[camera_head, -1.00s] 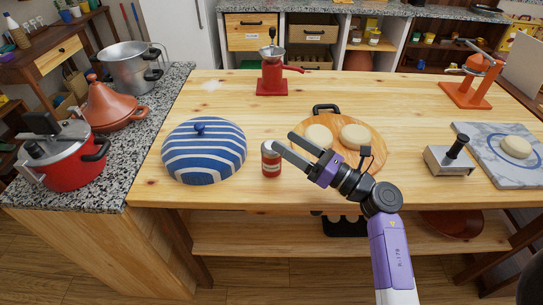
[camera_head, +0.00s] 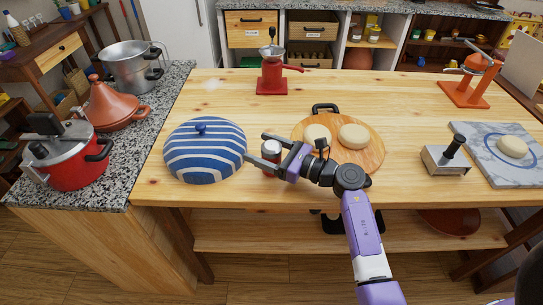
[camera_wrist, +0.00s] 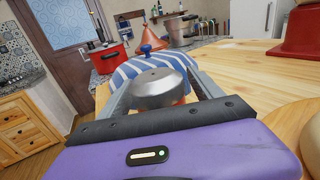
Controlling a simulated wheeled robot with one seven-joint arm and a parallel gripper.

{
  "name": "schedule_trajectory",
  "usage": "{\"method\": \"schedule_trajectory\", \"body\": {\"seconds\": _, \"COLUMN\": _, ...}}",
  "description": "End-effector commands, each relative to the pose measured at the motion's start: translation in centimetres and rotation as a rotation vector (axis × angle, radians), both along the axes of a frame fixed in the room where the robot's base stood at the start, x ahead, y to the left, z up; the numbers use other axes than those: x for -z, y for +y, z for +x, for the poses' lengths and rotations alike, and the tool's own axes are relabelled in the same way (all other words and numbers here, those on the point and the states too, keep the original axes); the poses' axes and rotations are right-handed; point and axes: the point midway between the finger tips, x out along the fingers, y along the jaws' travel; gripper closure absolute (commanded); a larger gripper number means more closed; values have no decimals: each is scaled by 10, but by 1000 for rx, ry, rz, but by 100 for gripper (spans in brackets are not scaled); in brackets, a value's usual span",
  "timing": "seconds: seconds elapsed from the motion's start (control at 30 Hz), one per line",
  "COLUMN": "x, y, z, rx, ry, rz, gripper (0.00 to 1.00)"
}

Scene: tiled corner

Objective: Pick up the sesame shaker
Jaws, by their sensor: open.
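The sesame shaker (camera_head: 271,167) is a small red jar with a silvery lid. It stands upright near the front edge of the wooden table, just right of the blue-striped dome. My gripper (camera_head: 263,147) is open, with its two fingers reaching left around the shaker at the height of its upper part. In the wrist view the shaker's silvery lid (camera_wrist: 160,88) sits between the two fingers, and its lower body is mostly hidden behind my gripper. I cannot tell whether either finger touches it.
The blue-striped dome (camera_head: 204,160) stands close beyond the fingertips. A round wooden board (camera_head: 368,158) with two pale dough rounds lies right of the shaker, near my wrist. A red grinder (camera_head: 271,78) stands farther back. The table's middle is clear.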

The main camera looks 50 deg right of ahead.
Motion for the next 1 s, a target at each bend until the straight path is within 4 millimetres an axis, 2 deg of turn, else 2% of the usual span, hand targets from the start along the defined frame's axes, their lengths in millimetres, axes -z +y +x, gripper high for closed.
{"method": "schedule_trajectory", "body": {"seconds": 0.23, "x": 1, "y": 0, "z": 2, "rx": 0, "ry": 0, "rz": 1, "gripper": 25}}
{"method": "schedule_trajectory", "body": {"seconds": 0.6, "x": 0, "y": 0, "z": 2, "rx": 0, "ry": 0, "rz": 1, "gripper": 98}}
{"method": "schedule_trajectory", "body": {"seconds": 1.0, "x": -8, "y": 0, "z": 2, "rx": 0, "ry": -2, "rz": -1, "gripper": 99}}
